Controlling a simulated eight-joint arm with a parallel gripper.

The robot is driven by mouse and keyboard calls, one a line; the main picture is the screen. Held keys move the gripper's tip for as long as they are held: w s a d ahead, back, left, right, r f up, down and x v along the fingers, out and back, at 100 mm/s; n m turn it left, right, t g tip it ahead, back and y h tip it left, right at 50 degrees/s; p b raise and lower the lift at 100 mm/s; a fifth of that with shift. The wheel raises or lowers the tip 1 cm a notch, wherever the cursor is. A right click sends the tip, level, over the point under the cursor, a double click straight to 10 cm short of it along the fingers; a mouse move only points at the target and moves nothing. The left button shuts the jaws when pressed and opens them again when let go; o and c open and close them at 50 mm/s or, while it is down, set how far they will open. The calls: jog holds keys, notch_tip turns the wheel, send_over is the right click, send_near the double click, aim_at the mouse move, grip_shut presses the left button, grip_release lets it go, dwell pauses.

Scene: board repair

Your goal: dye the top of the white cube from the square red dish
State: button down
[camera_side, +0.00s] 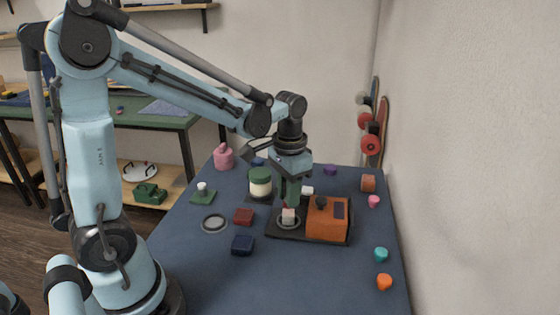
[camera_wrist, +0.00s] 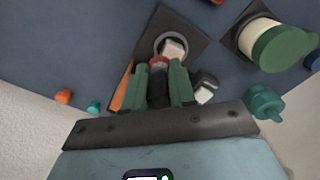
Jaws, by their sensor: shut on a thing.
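The white cube (camera_side: 288,215) stands in a grey ring on a dark plate (camera_side: 281,234); in the wrist view the cube (camera_wrist: 173,48) looks pale with a pinkish tint. The square red dish (camera_side: 243,216) is on the blue mat, left of the plate. My gripper (camera_side: 290,203) is directly over the cube, pointing down. In the wrist view its green fingers (camera_wrist: 160,82) are shut on a dark tool with a red tip (camera_wrist: 158,62). The tip is right at the cube; I cannot tell whether they touch.
An orange box (camera_side: 327,219) stands close to the right of the cube. A dark blue square dish (camera_side: 242,244) and an empty ring (camera_side: 213,223) lie to the left. A green-lidded jar (camera_side: 260,183) stands behind. The mat's front is clear.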

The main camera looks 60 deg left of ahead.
jog(key=shift+f, duration=0.85)
notch_tip(320, 180, down, 2)
jog(key=shift+w+a+r, duration=0.15)
jog(key=shift+w+a, duration=0.35)
jog(key=shift+a, duration=0.15)
jog(key=shift+w+a, duration=0.7)
jog(key=shift+a, duration=0.2)
jog(key=shift+s+d, duration=0.55)
jog(key=shift+d, duration=0.2)
jog(key=shift+s+d, duration=0.5)
jog(key=shift+d, duration=0.2)
jog(key=shift+s+d, duration=0.15)
jog(key=shift+r, duration=3.9)
